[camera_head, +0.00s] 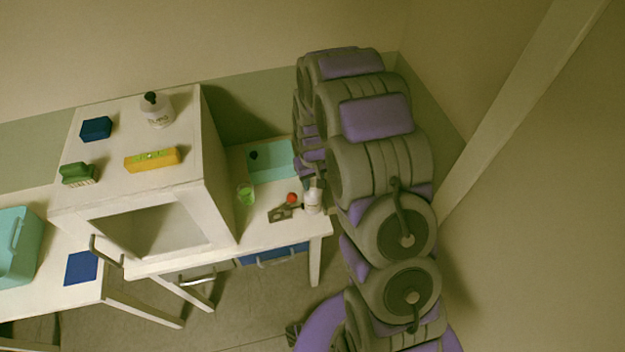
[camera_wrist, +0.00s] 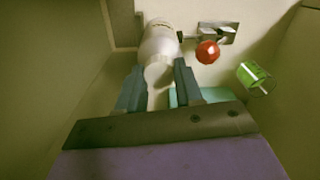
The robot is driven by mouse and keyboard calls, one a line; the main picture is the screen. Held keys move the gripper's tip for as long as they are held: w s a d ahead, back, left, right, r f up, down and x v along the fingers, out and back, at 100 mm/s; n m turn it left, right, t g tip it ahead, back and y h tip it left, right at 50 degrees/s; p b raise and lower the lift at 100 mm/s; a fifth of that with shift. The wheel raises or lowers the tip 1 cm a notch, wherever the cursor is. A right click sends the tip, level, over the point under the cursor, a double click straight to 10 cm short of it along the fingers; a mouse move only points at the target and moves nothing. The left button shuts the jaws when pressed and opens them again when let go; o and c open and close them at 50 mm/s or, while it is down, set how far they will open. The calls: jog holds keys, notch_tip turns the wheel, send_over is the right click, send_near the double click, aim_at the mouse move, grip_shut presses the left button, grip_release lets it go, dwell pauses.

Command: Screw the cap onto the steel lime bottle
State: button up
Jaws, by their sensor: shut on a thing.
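A pale grey-white bottle (camera_wrist: 160,42) with a dark printed label stands beyond my fingertips in the wrist view. My gripper (camera_wrist: 160,67) is shut on a pale cap (camera_wrist: 158,74) at the near end of this bottle. The cap is in line with the bottle and looks in contact with it; I cannot tell how far it is threaded. In the head view the bottle (camera_head: 313,199) stands upright near the right end of the low white table, and my arm hides most of the gripper. I cannot read the label to confirm lime.
A red ball (camera_head: 292,198) on a grey stand (camera_head: 283,213) is close left of the bottle. A green glass (camera_head: 246,194) and a teal tray (camera_head: 283,173) are nearby. Another bottle (camera_head: 157,112) with a dark top, a yellow block (camera_head: 151,159) and a green brush (camera_head: 78,174) are on the white cabinet (camera_head: 110,190).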

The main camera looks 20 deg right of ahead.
jog(key=m, duration=0.5)
jog(key=shift+r+p, duration=0.1)
jog(key=shift+p, duration=0.25)
jog(key=m+p, duration=0.1)
jog(key=m, duration=0.4)
jog(key=o, duration=1)
